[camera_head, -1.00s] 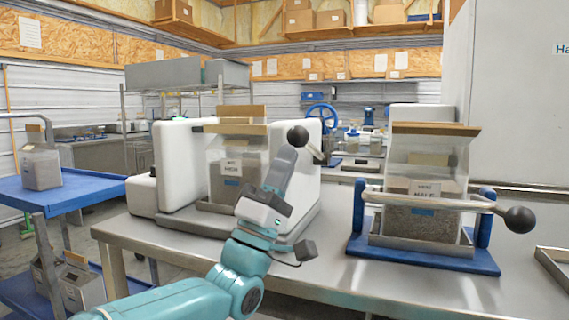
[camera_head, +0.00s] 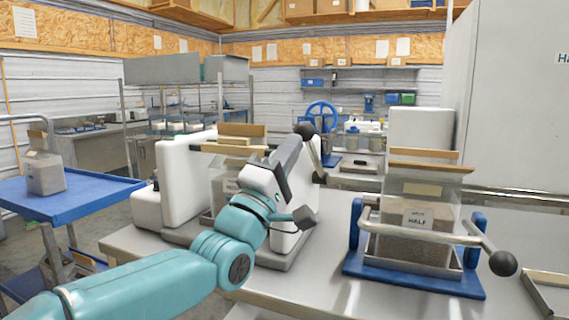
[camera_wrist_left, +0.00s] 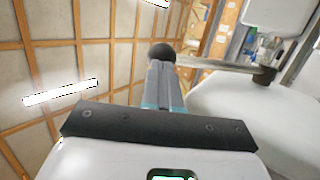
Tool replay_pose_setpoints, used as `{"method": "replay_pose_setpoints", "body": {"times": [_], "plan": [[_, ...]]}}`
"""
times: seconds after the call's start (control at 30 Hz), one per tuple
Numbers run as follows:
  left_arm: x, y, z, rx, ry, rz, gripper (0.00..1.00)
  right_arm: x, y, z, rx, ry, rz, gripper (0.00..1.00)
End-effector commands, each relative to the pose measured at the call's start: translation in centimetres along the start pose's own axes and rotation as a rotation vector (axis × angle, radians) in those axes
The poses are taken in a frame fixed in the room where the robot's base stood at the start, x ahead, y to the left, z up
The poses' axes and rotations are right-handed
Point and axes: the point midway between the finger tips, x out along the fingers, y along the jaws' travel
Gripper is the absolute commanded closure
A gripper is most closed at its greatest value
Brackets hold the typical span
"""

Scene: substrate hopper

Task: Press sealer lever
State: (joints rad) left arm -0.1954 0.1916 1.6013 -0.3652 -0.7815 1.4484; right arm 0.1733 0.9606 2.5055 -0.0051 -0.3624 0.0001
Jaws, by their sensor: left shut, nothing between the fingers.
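The white sealer machine (camera_head: 183,185) stands on the bench, with a filled bag (camera_head: 222,190) partly hidden inside it. Its lever (camera_head: 315,157) rises from the right side to a black ball knob (camera_head: 304,130). My left gripper (camera_head: 290,146) is in front of the machine, with its fingers pointing up toward the knob. In the left wrist view the shut, empty fingers (camera_wrist_left: 165,75) end just at the black knob (camera_wrist_left: 162,52); I cannot tell whether they touch. The lever's rod (camera_wrist_left: 215,67) runs right to its pivot. My right gripper is not in view.
Right on the bench, a blue stand (camera_head: 415,281) holds a bag labelled HALF (camera_head: 415,222), with a metal bar (camera_head: 425,232) and black knob (camera_head: 503,263) in front. A blue cart (camera_head: 75,195) with a bag stands left. Some bench between the stations is clear.

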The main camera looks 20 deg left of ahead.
Motion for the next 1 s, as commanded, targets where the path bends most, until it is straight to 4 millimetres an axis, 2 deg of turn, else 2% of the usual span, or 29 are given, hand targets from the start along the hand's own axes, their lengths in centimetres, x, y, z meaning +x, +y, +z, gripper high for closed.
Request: {"method": "replay_pose_setpoints", "body": {"times": [0.03, 0.3, 0.47, 0.8, 1.0], "plan": [[2.0, 1.9, -0.4, -0.01, 0.0, -0.043, 1.0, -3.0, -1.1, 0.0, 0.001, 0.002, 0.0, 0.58], [6.6, 3.0, -1.3, -0.052, 0.0, -0.269, 1.0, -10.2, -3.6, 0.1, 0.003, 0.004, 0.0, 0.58], [9.1, 3.1, -1.8, -0.075, 0.001, -0.387, 1.0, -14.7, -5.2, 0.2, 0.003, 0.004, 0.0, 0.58], [14.0, 2.7, -2.8, -0.12, 0.001, -0.622, 1.0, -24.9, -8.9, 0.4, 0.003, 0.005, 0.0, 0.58], [15.8, 1.9, -3.1, -0.142, 0.0, -0.735, 1.0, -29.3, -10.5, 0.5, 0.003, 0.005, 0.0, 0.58]]}}
